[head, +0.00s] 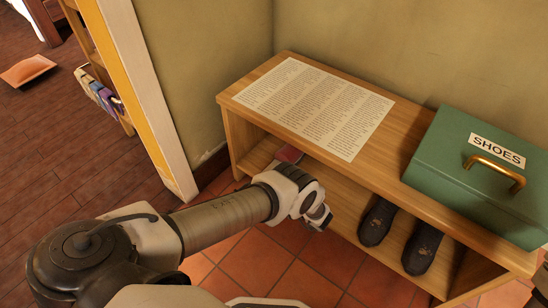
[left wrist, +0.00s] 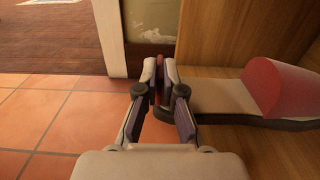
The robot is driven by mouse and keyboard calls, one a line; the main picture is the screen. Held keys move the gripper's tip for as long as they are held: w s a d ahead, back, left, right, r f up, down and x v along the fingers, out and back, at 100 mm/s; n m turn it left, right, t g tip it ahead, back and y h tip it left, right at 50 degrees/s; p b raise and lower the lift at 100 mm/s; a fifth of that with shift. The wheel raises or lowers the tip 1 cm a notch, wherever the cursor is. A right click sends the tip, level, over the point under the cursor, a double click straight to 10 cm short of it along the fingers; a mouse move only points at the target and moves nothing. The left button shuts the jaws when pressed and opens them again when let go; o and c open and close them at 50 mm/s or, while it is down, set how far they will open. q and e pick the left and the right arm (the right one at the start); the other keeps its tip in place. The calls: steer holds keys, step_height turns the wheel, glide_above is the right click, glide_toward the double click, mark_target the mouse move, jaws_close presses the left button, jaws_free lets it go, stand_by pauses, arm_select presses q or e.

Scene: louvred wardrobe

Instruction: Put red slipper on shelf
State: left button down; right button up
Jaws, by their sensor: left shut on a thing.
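The red slipper shows in the left wrist view (left wrist: 270,85) at the right, with a red toe, pale insole and dark sole edge. My left gripper (left wrist: 162,75) is shut at its heel end, with a dark red strip between the fingertips. In the head view a small bit of red (head: 289,153) shows in the left part of the bench's lower compartment, beyond my wrist; my fingers are hidden there. The wooden shelf bench (head: 240,150) has an open lower shelf (head: 345,192). I cannot tell whether the slipper's sole touches the shelf.
Two dark slippers (head: 377,222) stand in the right part of the lower shelf. A green SHOES box (head: 450,165) and a printed sheet (head: 315,105) lie on top. A door frame (head: 150,100) stands left of the bench. Tiled floor (head: 325,260) lies clear in front.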

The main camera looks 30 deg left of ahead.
mark_target(266, 167)
arm_select(q)
steer(key=w+a+b, duration=0.1)
steer(key=w+b, duration=0.1)
steer(key=w+a+f+b, duration=0.1)
steer(key=w+a, duration=0.1)
steer(key=w, duration=0.1)
steer(key=w+a+b, duration=0.2)
steer(key=w, duration=0.1)
steer(key=shift+f+b, duration=0.25)
steer(key=shift+b, duration=0.05)
step_height(266, 167, down, 4)
steer(key=b, duration=0.3)
steer(key=shift+w+a+r, duration=0.15)
steer(key=shift+r, duration=0.35)
steer(key=shift+f, duration=0.3)
steer(key=c, duration=1.3)
jaws_free()
steer(key=shift+r, duration=0.1)
steer(key=shift+r, duration=0.2)
steer(key=d, duration=0.8)
steer(key=s+d, duration=0.1)
steer(key=d, duration=0.3)
steer(key=shift+s, duration=0.1)
